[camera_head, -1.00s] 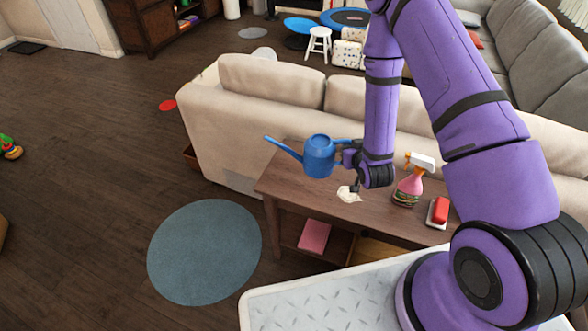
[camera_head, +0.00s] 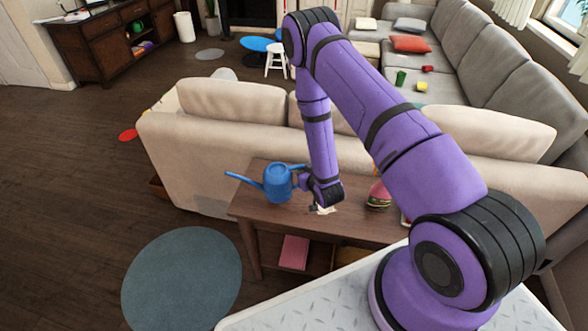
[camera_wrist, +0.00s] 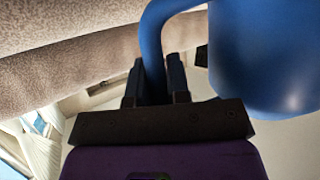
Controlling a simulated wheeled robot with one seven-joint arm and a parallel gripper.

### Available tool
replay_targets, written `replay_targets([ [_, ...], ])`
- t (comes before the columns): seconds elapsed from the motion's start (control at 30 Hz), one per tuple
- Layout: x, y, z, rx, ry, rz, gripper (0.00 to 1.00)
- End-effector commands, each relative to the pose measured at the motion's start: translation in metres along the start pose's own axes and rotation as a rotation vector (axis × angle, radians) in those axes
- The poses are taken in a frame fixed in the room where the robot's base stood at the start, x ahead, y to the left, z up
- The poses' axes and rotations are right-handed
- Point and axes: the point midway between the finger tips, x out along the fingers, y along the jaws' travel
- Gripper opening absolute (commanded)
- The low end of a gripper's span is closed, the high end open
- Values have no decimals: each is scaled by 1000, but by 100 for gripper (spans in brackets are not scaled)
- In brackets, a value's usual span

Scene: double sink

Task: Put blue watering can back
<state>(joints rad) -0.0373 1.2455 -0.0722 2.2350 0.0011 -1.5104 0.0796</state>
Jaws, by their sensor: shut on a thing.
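The blue watering can (camera_head: 277,184) is over the left end of the brown console table (camera_head: 350,227) in the head view, roughly upright, its spout pointing left. I cannot tell whether its base touches the tabletop. My gripper (camera_head: 302,180) is on its right side. In the wrist view, my gripper (camera_wrist: 156,82) is shut on the can's curved handle (camera_wrist: 152,40), with the blue can body (camera_wrist: 265,55) to the right of the fingers.
A pink box (camera_head: 294,252) is on the lower shelf. A beige sofa (camera_head: 210,150) stands behind. Floor on the left is open around a round blue rug (camera_head: 182,280).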

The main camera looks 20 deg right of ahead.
Motion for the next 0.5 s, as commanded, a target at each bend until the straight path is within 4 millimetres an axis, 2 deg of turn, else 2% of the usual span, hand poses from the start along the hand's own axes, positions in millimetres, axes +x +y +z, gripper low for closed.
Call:
replay_targets([
  [0.03,11,-2,-5,1,5,-1,0],
  [0.2,41,-4,-14,1,5,0,0],
  [0.3,52,-5,-17,1,3,0,0],
  [0.5,61,-6,-20,1,2,1,0],
])
